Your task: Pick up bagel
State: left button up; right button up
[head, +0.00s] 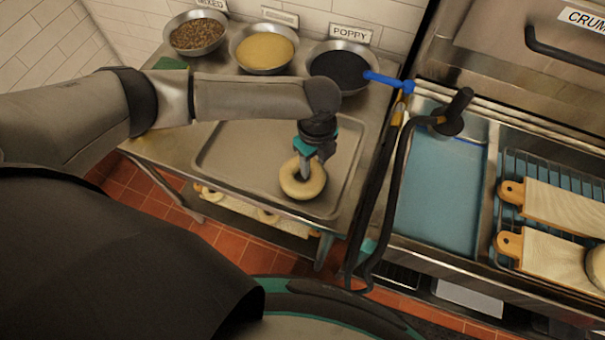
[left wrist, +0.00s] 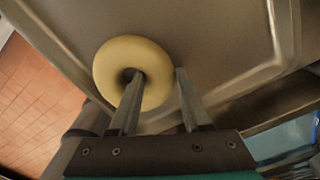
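A pale, ring-shaped bagel (head: 302,190) lies on a metal tray (head: 235,165), near the tray's front right side. It also shows in the left wrist view (left wrist: 107,75). My left gripper (head: 309,170) points down at the bagel from above. In the left wrist view, the gripper (left wrist: 160,74) is open, with one fingertip at the bagel's hole and the other just outside its right edge. The ring's right side lies between the fingers. I cannot tell whether either finger touches it. My right gripper is not in view.
Bowls of mixed seeds (head: 196,35), yellow topping (head: 264,50) and dark poppy seeds (head: 340,68) stand behind the tray. A blue-filled basin (head: 435,190) is to the right, with a black-handled tool (head: 452,115). Wooden boards (head: 560,205) lie on a rack further right.

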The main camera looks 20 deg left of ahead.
aim_at(314, 165)
pick_arm(q)
grip_shut()
dwell(0.3)
notch_tip(314, 165, up, 20)
jog(key=p, duration=0.2)
jog(key=shift+p, duration=0.3)
